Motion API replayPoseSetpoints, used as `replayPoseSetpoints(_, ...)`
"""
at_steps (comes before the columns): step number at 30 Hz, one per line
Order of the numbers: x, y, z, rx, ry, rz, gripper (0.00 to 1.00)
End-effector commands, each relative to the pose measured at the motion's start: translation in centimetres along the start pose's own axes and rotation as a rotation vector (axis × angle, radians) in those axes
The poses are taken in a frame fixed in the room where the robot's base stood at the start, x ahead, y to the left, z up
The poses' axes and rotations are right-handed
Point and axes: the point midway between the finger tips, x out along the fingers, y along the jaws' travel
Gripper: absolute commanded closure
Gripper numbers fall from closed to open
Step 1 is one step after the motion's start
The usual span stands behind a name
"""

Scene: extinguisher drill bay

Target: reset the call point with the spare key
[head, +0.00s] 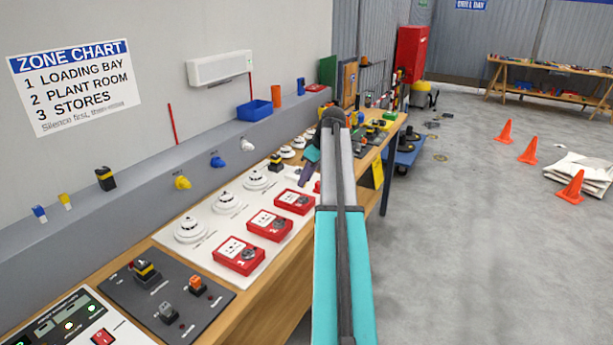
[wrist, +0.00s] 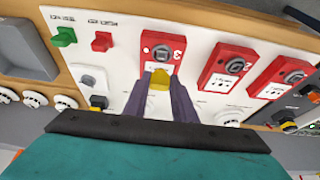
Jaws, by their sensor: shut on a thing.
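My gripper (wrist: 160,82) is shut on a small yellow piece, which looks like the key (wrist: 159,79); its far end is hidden. In the wrist view, it is held over the lower edge of the red call point marked 3 (wrist: 162,45). I cannot tell whether it touches. Call points 2 (wrist: 229,66) and 1 (wrist: 284,76) are beside it. In the head view, call points 1 (head: 239,255), 2 (head: 269,225) and 3 (head: 294,201) sit in a row on the white panel. My gripper (head: 309,168) is just beyond call point 3, and the key is hidden there.
White round detectors (head: 191,229) line the panel beside the call points. A green piece (wrist: 64,37) and a red piece (wrist: 102,41) sit near call point 3. A dark switch panel (head: 165,295) is at the near end. Orange cones (head: 571,187) stand on the open floor at right.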

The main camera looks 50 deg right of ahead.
Motion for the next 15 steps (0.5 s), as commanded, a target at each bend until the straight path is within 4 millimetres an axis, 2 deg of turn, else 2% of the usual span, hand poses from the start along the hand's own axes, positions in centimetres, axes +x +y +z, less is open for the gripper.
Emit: replayPoseSetpoints(15, 3.0, 0.0, 1.2, 0.000, 0.000, 0.000, 0.97)
